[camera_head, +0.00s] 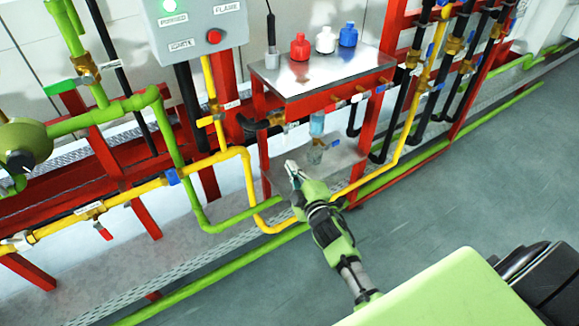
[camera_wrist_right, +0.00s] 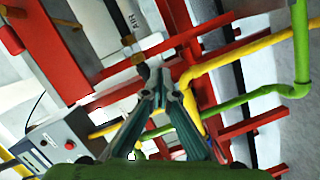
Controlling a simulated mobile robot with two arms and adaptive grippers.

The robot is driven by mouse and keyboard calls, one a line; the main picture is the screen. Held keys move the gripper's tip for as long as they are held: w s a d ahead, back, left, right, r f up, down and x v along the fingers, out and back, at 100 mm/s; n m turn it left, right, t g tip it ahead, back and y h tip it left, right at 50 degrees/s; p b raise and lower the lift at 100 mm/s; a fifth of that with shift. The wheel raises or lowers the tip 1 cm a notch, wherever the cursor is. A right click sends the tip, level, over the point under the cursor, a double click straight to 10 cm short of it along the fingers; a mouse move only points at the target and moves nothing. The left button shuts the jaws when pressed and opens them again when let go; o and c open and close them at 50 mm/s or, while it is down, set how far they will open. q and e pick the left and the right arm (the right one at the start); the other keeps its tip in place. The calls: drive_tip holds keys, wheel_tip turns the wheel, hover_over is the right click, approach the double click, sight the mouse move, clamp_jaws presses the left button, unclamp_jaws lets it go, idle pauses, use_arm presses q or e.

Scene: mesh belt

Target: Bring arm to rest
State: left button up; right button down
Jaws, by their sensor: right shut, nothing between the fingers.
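My right gripper (camera_head: 292,173) shows in the head view in front of the lower metal shelf (camera_head: 345,158) of a red-framed stand. Its arm reaches up from the bottom of the view. In the right wrist view the gripper fingers (camera_wrist_right: 158,78) come together at the tips with nothing held between them. Red frame parts and yellow and green pipes lie beyond the fingertips there. My left gripper is not in view.
Yellow pipe (camera_head: 250,170) and green pipe (camera_head: 165,125) run close to the gripper. A metal-topped table (camera_head: 320,68) carries red, white and blue bottles (camera_head: 325,40). A grey control box (camera_head: 195,25) hangs at upper left. Open floor (camera_head: 480,170) lies to the right.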

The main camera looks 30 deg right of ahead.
drive_tip(key=s+a+f+m+g, duration=0.25)
drive_tip(key=s+f, duration=0.35)
drive_tip(key=f, duration=0.4)
drive_tip(key=s+a+f+m+g+y, duration=0.1)
drive_tip(key=s+f+g, duration=0.2)
drive_tip(key=s+f, duration=0.6)
drive_tip(key=s+a+f+m+g, duration=0.1)
drive_tip(key=s+a+f+g, duration=0.2)
drive_tip(key=f, duration=0.9)
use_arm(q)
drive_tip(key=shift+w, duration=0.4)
use_arm(e)
drive_tip(key=s+f+m+g, duration=0.1)
drive_tip(key=s+f, duration=0.4)
drive_tip(key=s, duration=0.7)
drive_tip(key=s+f+m+g, duration=0.2)
drive_tip(key=s+f+g, duration=0.2)
drive_tip(key=s, duration=0.8)
drive_tip(key=s+f+m+g, duration=0.1)
drive_tip(key=s+f, duration=0.5)
drive_tip(key=s, duration=0.6)
drive_tip(key=shift+d+f+g+y, duration=0.2)
drive_tip(key=shift+f+g+y, duration=0.15)
drive_tip(key=shift+g, duration=0.3)
